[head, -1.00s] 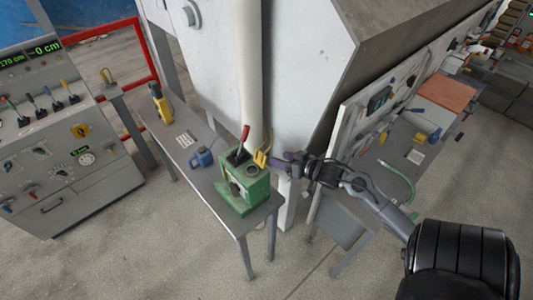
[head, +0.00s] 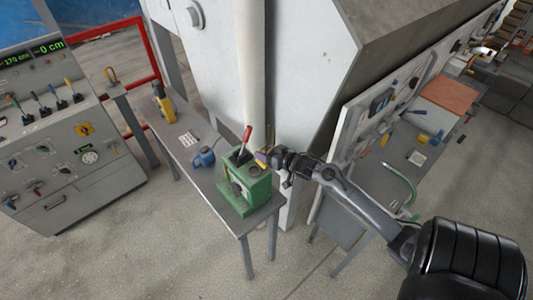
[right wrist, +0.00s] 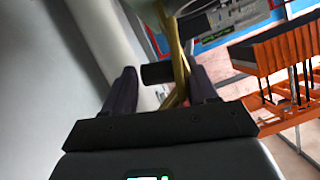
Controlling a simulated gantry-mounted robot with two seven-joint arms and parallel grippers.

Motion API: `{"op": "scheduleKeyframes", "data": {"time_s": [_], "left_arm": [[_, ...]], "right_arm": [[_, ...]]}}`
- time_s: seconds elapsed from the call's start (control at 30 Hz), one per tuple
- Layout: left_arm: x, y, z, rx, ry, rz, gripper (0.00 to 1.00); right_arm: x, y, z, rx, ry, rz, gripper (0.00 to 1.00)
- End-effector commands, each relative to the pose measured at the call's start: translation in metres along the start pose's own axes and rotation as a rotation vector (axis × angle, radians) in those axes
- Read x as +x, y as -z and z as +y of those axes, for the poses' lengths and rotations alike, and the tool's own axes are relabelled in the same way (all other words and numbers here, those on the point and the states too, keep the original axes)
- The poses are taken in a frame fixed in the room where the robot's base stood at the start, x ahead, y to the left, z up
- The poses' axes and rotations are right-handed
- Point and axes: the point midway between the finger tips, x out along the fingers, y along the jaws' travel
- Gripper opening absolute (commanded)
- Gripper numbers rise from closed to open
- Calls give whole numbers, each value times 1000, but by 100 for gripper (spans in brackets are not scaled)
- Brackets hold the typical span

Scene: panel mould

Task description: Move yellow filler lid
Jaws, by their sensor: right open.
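The yellow filler lid (head: 260,163) is at the top of the green machine (head: 247,190), largely hidden behind my right gripper (head: 267,158) in the head view. In the right wrist view the yellow lid (right wrist: 181,62) shows as a long bar between my two dark fingers (right wrist: 162,70), closer to the right finger. The fingers are spread apart around it; I cannot tell whether one touches it. A short black cylinder (right wrist: 157,73) lies just left of the lid there. My left gripper is not in view.
The green machine has a red-handled lever (head: 246,134) and stands on a grey bench (head: 225,209). A blue can (head: 203,157) and a yellow device (head: 163,103) stand farther along. A pale column (head: 249,70) rises behind the machine. A tool board (head: 380,110) is to the right.

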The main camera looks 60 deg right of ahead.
Motion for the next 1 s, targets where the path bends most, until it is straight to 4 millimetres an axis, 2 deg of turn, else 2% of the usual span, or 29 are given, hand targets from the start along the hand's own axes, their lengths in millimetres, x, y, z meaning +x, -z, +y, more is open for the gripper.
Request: {"op": "scheduleKeyframes", "data": {"time_s": [0.07,0.1,0.37,1.0], "left_arm": [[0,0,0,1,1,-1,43],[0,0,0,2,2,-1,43],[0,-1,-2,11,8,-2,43],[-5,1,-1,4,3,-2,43]], "right_arm": [[0,0,0,0,0,0,57],[0,0,0,0,0,0,54],[0,0,1,0,-3,-1,15],[-1,1,-1,-60,-32,-2,13]]}}
